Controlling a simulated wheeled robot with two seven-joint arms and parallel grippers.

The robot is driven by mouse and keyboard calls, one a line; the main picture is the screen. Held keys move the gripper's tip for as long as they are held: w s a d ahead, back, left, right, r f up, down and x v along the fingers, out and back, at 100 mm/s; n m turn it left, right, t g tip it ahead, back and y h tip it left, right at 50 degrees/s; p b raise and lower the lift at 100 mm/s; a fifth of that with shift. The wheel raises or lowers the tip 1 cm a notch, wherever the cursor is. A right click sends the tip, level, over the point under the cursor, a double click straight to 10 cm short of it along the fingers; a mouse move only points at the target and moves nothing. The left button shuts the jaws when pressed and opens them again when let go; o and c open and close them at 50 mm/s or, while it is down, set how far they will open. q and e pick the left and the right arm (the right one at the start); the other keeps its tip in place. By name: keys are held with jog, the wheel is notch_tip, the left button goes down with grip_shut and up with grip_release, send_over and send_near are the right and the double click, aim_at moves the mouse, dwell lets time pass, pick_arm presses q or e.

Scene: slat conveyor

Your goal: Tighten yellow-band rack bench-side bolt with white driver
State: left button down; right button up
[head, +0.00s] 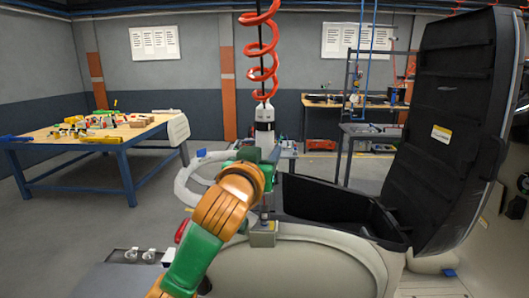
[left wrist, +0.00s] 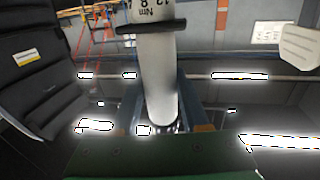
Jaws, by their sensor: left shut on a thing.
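The white driver (head: 265,117) hangs upright from a red coiled hose. My left gripper (head: 262,160) is shut on it, with my orange and green arm covering part of the grip. In the left wrist view the driver's white body (left wrist: 157,80) has a dark collar and a printed Nm scale. Its lower end passes behind a green part of my gripper. Below the gripper in the head view is a small grey block (head: 262,236) on the pale rounded housing; I cannot tell whether the driver's tip touches it. I cannot make out a yellow-band rack or its bolt. My right gripper is out of view.
An open black bin (head: 330,208) with a tall black upright panel (head: 450,130) stands to the right. A white curved loop (head: 192,180) is left of my gripper. A blue-legged workbench (head: 90,135) with several items is at left.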

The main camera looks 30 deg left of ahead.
pick_arm(q)
jog(key=shift+s+f+b, duration=0.1)
jog(key=shift+f+b, duration=0.35)
jog(key=shift+f, duration=0.15)
dwell(0.6)
dwell(0.3)
jog(key=shift+f, duration=0.25)
dwell(0.7)
jog(key=shift+r+p, duration=0.2)
jog(key=shift+p, duration=0.25)
dwell(0.4)
jog(key=shift+w+p, duration=0.2)
jog(key=shift+p, duration=0.1)
dwell(0.6)
jog(key=shift+r+p, duration=0.2)
jog(key=shift+p, duration=0.1)
